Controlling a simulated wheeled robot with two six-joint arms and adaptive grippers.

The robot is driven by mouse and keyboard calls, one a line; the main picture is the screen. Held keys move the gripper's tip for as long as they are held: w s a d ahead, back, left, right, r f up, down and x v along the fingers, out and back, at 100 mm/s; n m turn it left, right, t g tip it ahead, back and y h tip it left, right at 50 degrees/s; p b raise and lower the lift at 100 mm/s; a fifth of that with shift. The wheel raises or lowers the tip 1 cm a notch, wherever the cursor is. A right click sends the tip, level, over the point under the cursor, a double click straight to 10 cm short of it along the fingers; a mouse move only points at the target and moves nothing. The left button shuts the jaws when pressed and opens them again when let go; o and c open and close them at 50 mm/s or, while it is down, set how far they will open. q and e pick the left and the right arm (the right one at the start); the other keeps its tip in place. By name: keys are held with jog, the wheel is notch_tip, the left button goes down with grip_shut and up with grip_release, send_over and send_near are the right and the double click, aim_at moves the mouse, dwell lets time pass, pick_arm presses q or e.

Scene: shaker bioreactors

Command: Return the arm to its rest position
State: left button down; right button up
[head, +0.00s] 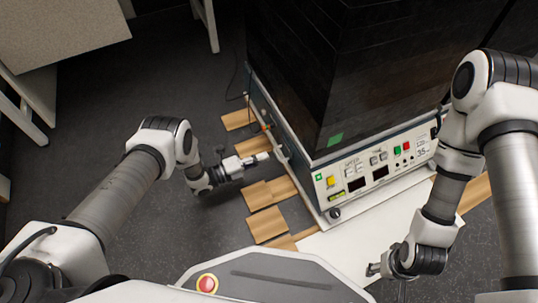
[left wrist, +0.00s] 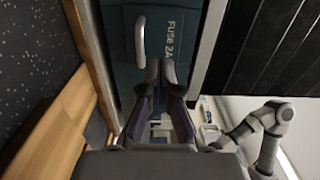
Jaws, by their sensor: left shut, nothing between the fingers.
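My left gripper (head: 264,157) is shut and empty, close to the left side of the shaker bioreactor (head: 390,166). In the left wrist view the gripper's fingertips (left wrist: 160,68) meet in front of a dark panel marked "FUSE" (left wrist: 167,38), with a pale handle (left wrist: 140,42) just left of them. I cannot tell whether the fingers touch the panel. My left arm is stretched forward from the lower left. My right gripper (head: 374,269) hangs low near the front of the white base sheet; its fingers are too small to tell open or shut.
The bioreactor's front panel carries buttons and dark displays. Wooden slats (head: 267,224) lie on the floor at its left side, and a cable (head: 238,85) runs near its rear left. A table (head: 60,32) stands at the upper left. The dark floor between is clear.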

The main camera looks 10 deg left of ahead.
pick_arm(q)
jog(key=p+v, duration=0.2)
jog(key=v, duration=0.5)
jog(key=shift+a, duration=0.15)
